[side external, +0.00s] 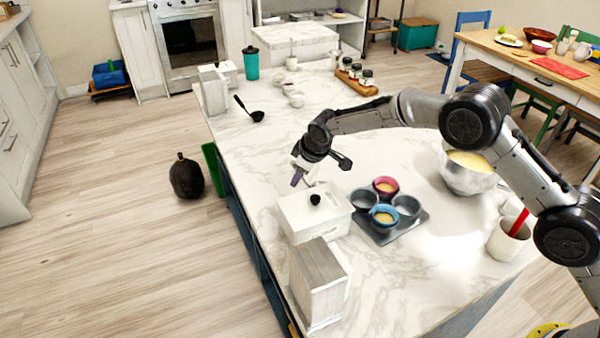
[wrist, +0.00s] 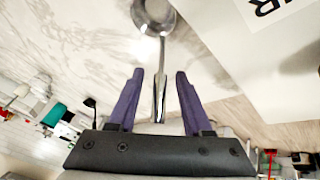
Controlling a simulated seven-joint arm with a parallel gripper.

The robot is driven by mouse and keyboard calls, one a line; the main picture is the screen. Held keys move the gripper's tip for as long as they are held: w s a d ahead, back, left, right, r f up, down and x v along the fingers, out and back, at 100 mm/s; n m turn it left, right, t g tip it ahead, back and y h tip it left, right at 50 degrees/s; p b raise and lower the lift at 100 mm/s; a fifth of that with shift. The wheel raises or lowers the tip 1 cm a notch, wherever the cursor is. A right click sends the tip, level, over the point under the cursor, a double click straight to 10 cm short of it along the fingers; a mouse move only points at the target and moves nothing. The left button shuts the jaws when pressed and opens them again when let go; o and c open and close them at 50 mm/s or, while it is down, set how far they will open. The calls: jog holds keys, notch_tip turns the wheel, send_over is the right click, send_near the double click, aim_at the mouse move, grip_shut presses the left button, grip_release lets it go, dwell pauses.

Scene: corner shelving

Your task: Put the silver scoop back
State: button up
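The silver scoop (wrist: 153,16) shows at the top of the wrist view, its round bowl away from me and its handle running back toward my gripper (wrist: 160,73). The handle lies between the two purple fingers, with a visible gap on both sides, so the fingers are open around it. In the side view my gripper (side external: 297,177) is low, just behind a white lidded canister (side external: 312,212) with a black knob. The scoop is too small and partly hidden there to make out clearly.
A muffin tray (side external: 389,235) with several coloured cups sits right of the canister. A white box (side external: 320,285) stands in front of it. A mixing bowl (side external: 468,177) and a utensil crock (side external: 505,243) are further right. A black ladle (side external: 252,110) lies behind; the counter between is clear.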

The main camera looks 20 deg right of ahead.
jog(key=v, duration=1.2)
jog(key=shift+r, duration=0.15)
jog(key=s+d+r+m, duration=0.2)
jog(key=s+d+r, duration=0.5)
jog(key=s, duration=0.3)
jog(key=s+d+r+m, duration=0.2)
jog(key=s+d+r, duration=0.55)
jog(key=s, duration=0.35)
jog(key=s+d+f+m, duration=0.2)
jog(key=s, duration=0.8)
jog(key=s+d+f+m, duration=0.1)
jog(key=s+d+f, duration=0.1)
jog(key=s, duration=0.9)
jog(key=shift+s+d+m, duration=0.35)
jog(key=shift+d+m, duration=0.05)
jog(key=shift+d, duration=0.15)
